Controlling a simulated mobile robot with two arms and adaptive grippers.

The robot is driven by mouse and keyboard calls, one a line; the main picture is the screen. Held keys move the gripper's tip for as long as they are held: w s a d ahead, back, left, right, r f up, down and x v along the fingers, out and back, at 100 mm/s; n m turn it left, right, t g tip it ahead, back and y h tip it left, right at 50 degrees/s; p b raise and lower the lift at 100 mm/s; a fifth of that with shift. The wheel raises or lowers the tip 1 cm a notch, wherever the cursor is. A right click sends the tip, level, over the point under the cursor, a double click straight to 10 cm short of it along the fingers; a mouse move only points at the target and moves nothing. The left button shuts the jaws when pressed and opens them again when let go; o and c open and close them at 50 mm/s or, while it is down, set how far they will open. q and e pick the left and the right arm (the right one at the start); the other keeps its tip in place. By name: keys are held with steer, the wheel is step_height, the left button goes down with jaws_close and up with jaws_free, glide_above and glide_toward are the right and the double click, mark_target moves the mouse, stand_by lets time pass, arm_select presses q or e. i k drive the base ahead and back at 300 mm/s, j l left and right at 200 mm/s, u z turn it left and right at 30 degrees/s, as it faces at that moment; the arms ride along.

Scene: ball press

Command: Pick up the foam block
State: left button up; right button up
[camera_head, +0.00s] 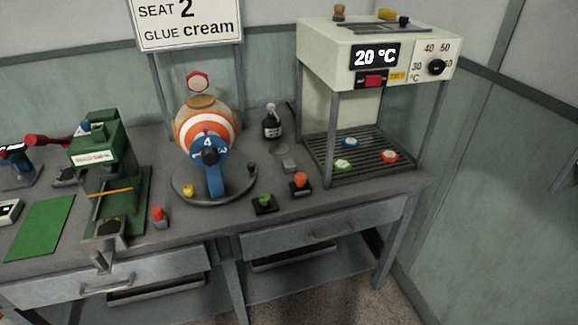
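No thing here is plainly marked as the foam block. A small yellow piece (387,14) lies on top of the cream heating cabinet and looks like a soft block, but it is too small to tell. A small grey block (289,165) lies on the bench, left of the cabinet's rack; its material cannot be told either. Neither of my grippers is in view.
The grey bench (262,228) holds a green press (98,155), a green mat (40,227), a striped ball (207,118) on a round stand, a dark bottle (271,124) and buttons. The cream cabinet (330,50) reads 20 °C; several coloured discs lie on its rack (372,170).

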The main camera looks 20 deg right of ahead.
mark_target(289, 166)
steer(key=i+j, duration=0.15)
steer(key=j, duration=0.15)
steer(key=i+j+z, duration=0.1)
steer(key=j, duration=0.25)
steer(key=i+j, duration=0.15)
steer(key=j, duration=0.15)
steer(key=i+j, duration=0.15)
steer(key=j, duration=0.2)
steer(key=z, duration=0.05)
